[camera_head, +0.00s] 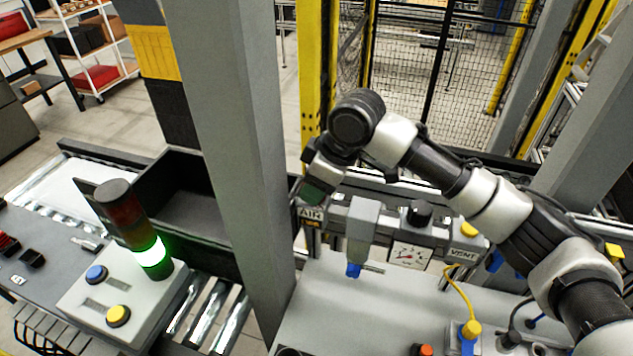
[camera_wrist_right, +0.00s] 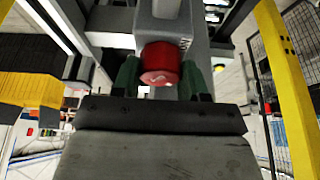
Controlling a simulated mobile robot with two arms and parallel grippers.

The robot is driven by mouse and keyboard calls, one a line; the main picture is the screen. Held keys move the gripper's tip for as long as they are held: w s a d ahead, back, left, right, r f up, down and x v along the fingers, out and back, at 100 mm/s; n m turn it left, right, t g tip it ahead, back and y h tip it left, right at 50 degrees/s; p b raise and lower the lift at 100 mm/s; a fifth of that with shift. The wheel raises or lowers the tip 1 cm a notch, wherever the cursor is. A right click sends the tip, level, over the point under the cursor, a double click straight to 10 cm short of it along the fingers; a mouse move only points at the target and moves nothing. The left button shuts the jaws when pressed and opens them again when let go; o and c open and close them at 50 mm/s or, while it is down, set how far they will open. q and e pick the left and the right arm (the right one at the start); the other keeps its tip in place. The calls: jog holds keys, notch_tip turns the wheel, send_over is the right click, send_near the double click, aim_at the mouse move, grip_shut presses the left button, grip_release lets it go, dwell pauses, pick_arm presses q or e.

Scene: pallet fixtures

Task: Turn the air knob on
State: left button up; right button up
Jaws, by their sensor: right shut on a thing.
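The air knob is a red round knob (camera_wrist_right: 160,62) with a small pale mark on its face, seen in the right wrist view. It sits on a grey housing (camera_wrist_right: 165,20). The green fingertips of my right gripper (camera_wrist_right: 160,80) are on either side of it, shut on it. In the head view my right gripper (camera_head: 316,192) is just above the AIR label (camera_head: 311,214), at the left end of the air unit; it hides the knob there. My left gripper is not in view.
A grey post (camera_head: 235,150) stands close left of my right gripper. To the right are a pressure gauge (camera_head: 409,256), a black knob (camera_head: 419,213) and a VENT label (camera_head: 463,254). A lit green stack light (camera_head: 152,255) stands on a button box at left. A yellow-framed fence is behind.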

jog(key=shift+n, duration=0.4)
jog(key=n+g, duration=0.1)
jog(key=n, duration=0.2)
jog(key=shift+w+r+n+g, duration=0.1)
jog(key=shift+n+g, duration=0.2)
jog(key=shift+g, duration=0.1)
jog(key=n, duration=0.2)
jog(key=n+g, duration=0.1)
jog(key=n, duration=0.1)
jog(key=shift+w+n+g, duration=0.1)
jog(key=shift+n+g, duration=0.2)
jog(key=n+g+h, duration=0.1)
jog(key=n, duration=0.3)
jog(key=shift+a, duration=0.1)
jog(key=n, duration=0.2)
jog(key=n+g+h, duration=0.1)
jog(key=n, duration=0.1)
jog(key=shift+r+n+h, duration=0.1)
jog(key=shift+n+h, duration=0.2)
jog(key=shift+n, duration=0.3)
jog(key=o, duration=0.9)
jog(key=shift+o, duration=0.2)
jog(key=shift+w, duration=0.1)
